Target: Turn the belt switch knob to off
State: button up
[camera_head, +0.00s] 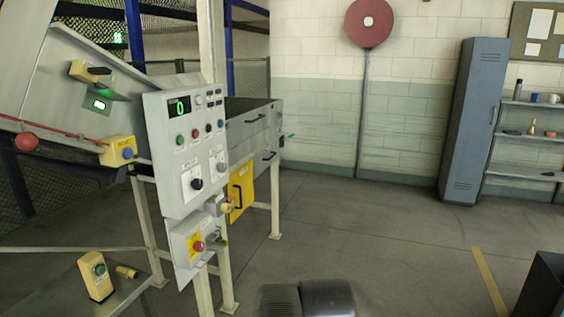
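A light grey control panel (172,110) stands left of centre, angled toward the right. A black knob on a white plate (196,184) sits low on it, and a smaller knob (221,167) sits to its right. The labels are too small to read, so I cannot tell which is the belt switch or what position either is set to. A green display above shows what looks like 0. My gripper is not in view; dark rounded parts at the bottom centre look like my arm. Nothing touches the knobs.
Below the panel is a grey box with a red button on yellow (198,246). A blue-grey locker (474,120) stands at right. The middle floor is clear.

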aim_at(199, 246)
jog(key=i+j, duration=0.8)
jog(key=i, duration=0.2)
